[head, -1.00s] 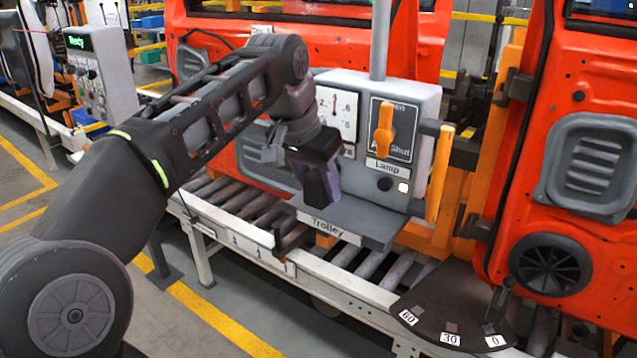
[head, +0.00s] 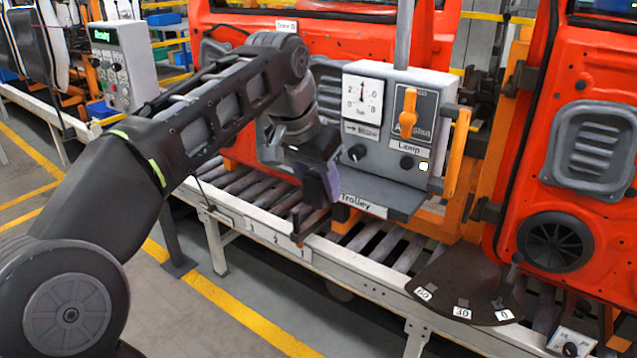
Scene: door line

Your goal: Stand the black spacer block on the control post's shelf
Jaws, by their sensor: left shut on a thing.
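My left gripper (head: 322,186) comes in from the left and points down at the left end of the control post's shelf. It is shut on a dark piece, taken as the black spacer block, mostly hidden by the hand and fingers. The control post (head: 400,115) is a grey box with a dial, an orange handle, a lamp label and black knobs. Its grey shelf (head: 392,192) juts out below, with a "Trolley" label on the front edge. The visible part of the shelf is bare. I cannot tell whether the held piece touches the shelf. My right gripper is not in view.
An orange upright bar (head: 456,155) stands at the post's right. A roller conveyor (head: 290,235) runs below. A dark quadrant plate with number labels (head: 465,280) sits at the lower right. Red door panels (head: 575,180) stand behind and to the right.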

